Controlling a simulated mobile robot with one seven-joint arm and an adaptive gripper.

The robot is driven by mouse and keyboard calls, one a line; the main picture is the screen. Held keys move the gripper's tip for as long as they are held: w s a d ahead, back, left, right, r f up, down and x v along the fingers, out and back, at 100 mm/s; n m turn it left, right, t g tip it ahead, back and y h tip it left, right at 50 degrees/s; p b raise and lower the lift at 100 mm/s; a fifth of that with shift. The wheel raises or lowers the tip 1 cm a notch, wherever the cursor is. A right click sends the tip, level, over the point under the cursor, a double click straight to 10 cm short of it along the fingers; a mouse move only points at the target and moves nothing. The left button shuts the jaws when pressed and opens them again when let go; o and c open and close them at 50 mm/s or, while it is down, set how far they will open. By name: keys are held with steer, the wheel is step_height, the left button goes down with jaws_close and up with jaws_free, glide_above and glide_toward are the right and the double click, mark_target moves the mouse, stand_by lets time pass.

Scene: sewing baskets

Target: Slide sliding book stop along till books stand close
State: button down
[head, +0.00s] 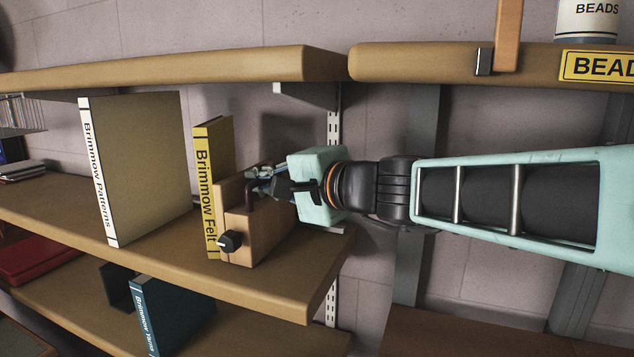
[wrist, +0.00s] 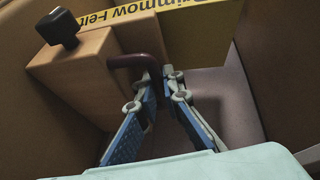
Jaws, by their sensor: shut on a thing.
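The sliding book stop (head: 250,238) is a wooden block with a black knob on its front and a dark bent handle on its side. It stands on the middle shelf, close against the yellow book "Brimmow Felt" (head: 206,200). The tan book "Brimmow Patterns" (head: 140,165) stands upright further left, with a wide gap between the two books. My gripper (head: 262,186) comes from the right and is shut on the stop's handle.
The middle shelf (head: 290,285) is bare at its right end. An upper shelf (head: 170,70) runs above the books. A blue-green book (head: 170,315) stands on the lower shelf, and a red item (head: 35,258) lies at left.

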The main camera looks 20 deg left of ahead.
mark_target(242, 177)
steer(key=a, duration=0.2)
steer(key=a+b, duration=0.1)
steer(key=a, duration=0.1)
steer(key=shift+w+f, duration=0.1)
steer(key=shift+w, duration=0.1)
steer(key=c, duration=2.1)
jaws_free()
steer(key=v, duration=1.2)
